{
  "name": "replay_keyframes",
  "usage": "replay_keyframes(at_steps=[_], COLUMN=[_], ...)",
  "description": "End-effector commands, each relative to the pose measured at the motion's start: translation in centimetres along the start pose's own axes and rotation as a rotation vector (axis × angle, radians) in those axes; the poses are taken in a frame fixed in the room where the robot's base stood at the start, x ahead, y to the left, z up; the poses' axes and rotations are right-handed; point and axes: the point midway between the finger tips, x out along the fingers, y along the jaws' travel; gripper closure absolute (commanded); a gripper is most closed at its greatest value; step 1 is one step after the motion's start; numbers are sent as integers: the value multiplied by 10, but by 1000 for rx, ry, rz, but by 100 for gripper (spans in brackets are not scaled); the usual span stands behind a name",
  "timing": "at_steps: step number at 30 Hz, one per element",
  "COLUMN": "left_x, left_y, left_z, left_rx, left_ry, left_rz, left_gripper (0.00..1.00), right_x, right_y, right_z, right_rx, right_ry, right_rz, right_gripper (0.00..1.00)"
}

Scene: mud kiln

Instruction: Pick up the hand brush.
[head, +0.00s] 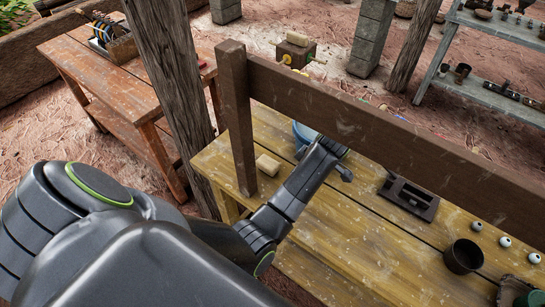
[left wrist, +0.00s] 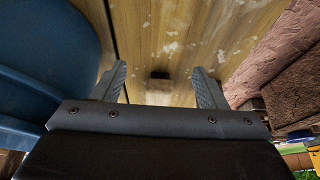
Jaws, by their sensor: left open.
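My left gripper (head: 335,152) reaches over the yellow wooden table (head: 330,235), and its fingertips are hidden behind a wooden rail in the head view. In the left wrist view its two fingers (left wrist: 158,70) are apart, with nothing gripped. In the head view I cannot make out the hand brush for sure. My right gripper is not in view.
A blue basin (head: 303,132) is close by, also at left in the wrist view (left wrist: 45,60). A pale block (head: 268,164), dark tray (head: 410,197) and dark cup (head: 463,256) are on the table.

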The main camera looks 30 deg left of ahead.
Motion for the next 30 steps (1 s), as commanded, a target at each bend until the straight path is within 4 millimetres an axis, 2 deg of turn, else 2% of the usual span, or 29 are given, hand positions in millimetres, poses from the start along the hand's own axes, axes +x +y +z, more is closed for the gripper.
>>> replay_keyframes(at_steps=[1,3,7,10,17,20,25,30], left_x=[2,8,18,25,32,36,66,83], left_y=[-1,-1,0,-1,0,-1,-2,-1], left_z=[-14,-29,-54,-67,-80,-93,-91,-90], left_rx=[-2,-2,-1,0,1,0,3,2], left_ry=[6,6,5,4,1,4,0,0], left_rz=[-2,-3,-1,-2,0,-2,-6,-2], left_gripper=[34,34,34,34,34,34,34,34], right_x=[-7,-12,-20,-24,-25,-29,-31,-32], right_y=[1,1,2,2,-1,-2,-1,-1], right_z=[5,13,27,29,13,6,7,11], right_rx=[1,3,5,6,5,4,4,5], right_ry=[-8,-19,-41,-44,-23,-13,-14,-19], right_rz=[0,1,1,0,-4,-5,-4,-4], right_gripper=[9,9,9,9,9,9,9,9])
